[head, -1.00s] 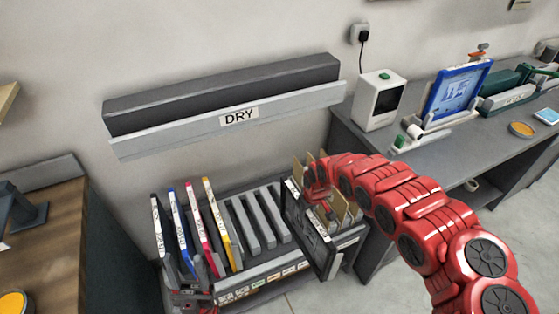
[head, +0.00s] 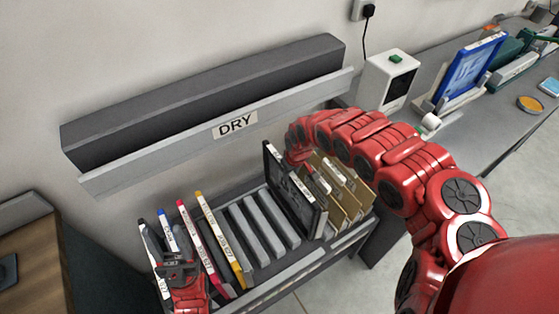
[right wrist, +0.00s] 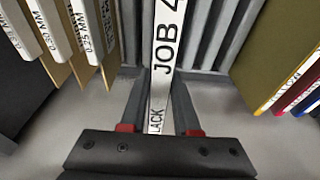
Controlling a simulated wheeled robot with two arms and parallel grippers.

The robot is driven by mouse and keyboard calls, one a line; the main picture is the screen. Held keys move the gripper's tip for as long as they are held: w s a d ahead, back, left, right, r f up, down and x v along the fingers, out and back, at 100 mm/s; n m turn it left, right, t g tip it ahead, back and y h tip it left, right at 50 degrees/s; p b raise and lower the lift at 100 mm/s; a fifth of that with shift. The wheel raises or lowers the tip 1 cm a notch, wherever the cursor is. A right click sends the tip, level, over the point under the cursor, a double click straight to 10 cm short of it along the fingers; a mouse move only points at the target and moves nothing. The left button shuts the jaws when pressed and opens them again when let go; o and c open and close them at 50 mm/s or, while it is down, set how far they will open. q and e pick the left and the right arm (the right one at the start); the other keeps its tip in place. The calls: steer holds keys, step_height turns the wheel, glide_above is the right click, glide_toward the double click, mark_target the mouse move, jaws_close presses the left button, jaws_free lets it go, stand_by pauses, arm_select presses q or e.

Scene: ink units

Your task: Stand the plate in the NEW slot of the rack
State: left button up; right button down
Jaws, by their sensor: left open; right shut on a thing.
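The held plate (head: 291,190) is a dark framed panel. Its white edge strip, reading "JOB" and "BLACK", shows in the right wrist view (right wrist: 164,50). My right gripper (right wrist: 160,130) is shut on this edge; in the head view its fingers are mostly hidden. The plate is roughly upright over the rack (head: 300,273), between the empty grey slots (head: 262,225) and the brown folders. I cannot tell whether its lower edge is in a slot. No NEW label is readable. My left gripper (head: 180,268) is open in front of the left-hand plates.
Several plates with black, blue, red and yellow (head: 220,235) edges stand at the rack's left. Brown folders (head: 345,190) with thickness labels fill its right end. A grey DRY ledge (head: 236,124) is on the wall above. A bench (head: 450,125) with devices is at right.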

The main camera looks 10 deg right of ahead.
steer(key=shift+w+r, duration=0.1)
steer(key=shift+w, duration=0.1)
steer(key=shift+w+a+f, duration=0.1)
steer(key=shift+f, duration=0.15)
steer(key=shift+f+b, duration=0.55)
steer(key=shift+b, duration=0.3)
step_height(320, 180, down, 9)
steer(key=b, duration=0.7)
steer(key=shift+f, duration=0.2)
steer(key=c, duration=0.6)
jaws_free()
steer(key=shift+o, duration=0.2)
